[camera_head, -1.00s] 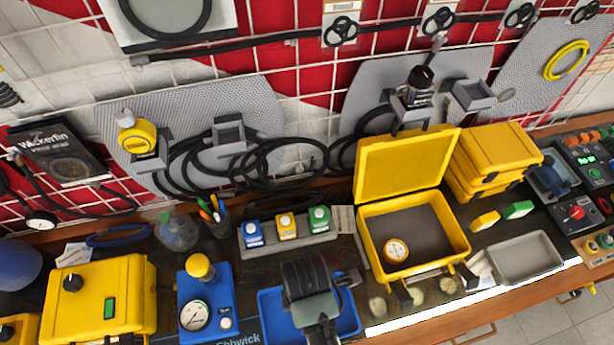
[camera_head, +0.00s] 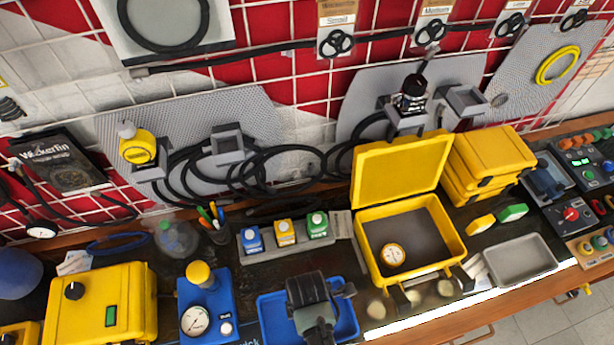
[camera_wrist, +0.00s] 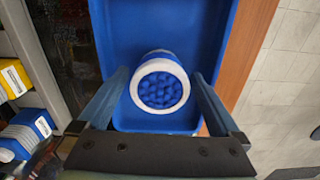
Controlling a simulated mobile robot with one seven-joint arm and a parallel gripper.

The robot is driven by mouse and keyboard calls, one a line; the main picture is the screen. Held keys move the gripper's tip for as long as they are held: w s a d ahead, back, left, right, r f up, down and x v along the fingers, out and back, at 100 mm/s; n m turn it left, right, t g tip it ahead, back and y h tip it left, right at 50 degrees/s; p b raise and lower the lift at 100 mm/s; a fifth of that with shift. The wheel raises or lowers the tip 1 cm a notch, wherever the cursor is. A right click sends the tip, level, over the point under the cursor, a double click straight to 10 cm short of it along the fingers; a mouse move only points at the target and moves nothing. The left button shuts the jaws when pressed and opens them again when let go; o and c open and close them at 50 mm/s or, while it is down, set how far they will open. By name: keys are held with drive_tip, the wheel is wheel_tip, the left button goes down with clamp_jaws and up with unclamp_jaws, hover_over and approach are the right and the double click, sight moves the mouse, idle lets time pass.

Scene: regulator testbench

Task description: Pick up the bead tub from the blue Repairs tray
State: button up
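The bead tub (camera_wrist: 160,88) is a round white tub filled with blue beads, seen from above in the wrist view. It sits inside the blue Repairs tray (camera_wrist: 213,25), near the tray's end closest to the wrist. My gripper (camera_wrist: 160,76) is open, with one finger on each side of the tub; I cannot tell whether either touches it. In the head view the blue tray (camera_head: 347,322) is at the bottom centre, with my gripper (camera_head: 312,312) over it. My wrist hides the tub and the fingertips there.
An open yellow case (camera_head: 450,240) with a gauge inside stands right of the tray. A blue gauge unit (camera_head: 222,300) and a yellow box (camera_head: 130,290) stand to its left. A rack of small bottles (camera_head: 290,245) is behind. A grey tray (camera_head: 520,258) lies at right.

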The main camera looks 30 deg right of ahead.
drive_tip(key=c, duration=1.3)
drive_tip(key=shift+c, duration=0.2)
drive_tip(key=shift+r, duration=0.1)
